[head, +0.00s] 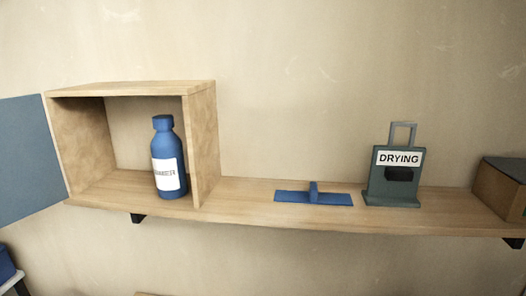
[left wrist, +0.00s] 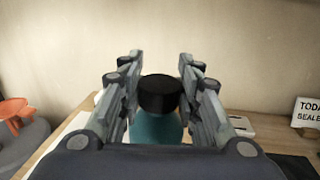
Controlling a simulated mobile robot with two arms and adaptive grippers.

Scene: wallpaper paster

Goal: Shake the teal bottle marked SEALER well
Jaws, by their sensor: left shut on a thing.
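In the left wrist view, my left gripper (left wrist: 160,88) has its two fingers on either side of a teal bottle (left wrist: 157,129) with a black cap (left wrist: 159,94). The gripper is shut on this bottle. Its label is not visible, so the SEALER marking cannot be read. Most of its lower body is hidden behind the gripper's base. Neither gripper nor the teal bottle shows in the head view.
In the head view, a blue bottle (head: 163,130) stands inside an open wooden cabinet (head: 205,145) on a shelf (head: 245,205). A blue tool (head: 314,195) and a DRYING stand (head: 380,185) are to its right. A sign (left wrist: 308,112) shows in the left wrist view.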

